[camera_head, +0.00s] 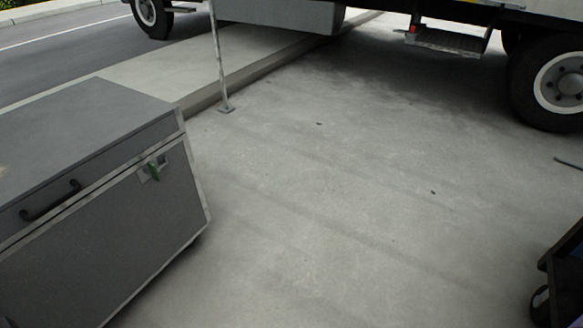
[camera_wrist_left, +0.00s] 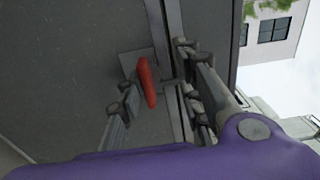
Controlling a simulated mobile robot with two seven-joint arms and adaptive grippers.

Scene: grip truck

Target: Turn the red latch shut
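The red latch (camera_wrist_left: 147,82) sits on a light metal plate on a dark grey case (camera_wrist_left: 70,60) in the left wrist view. It lies lengthwise up and down the picture, slightly tilted, beside the case's metal edge strip. My left gripper (camera_wrist_left: 156,72) is open, with one finger on each side of the latch. A gap shows between the latch and each finger, and nothing is gripped. In the head view neither gripper shows, and the red latch is not visible there.
A truck with wheels (camera_head: 550,82) is at the back. A thin metal post (camera_head: 219,60) stands mid-left. The concrete floor between is clear.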

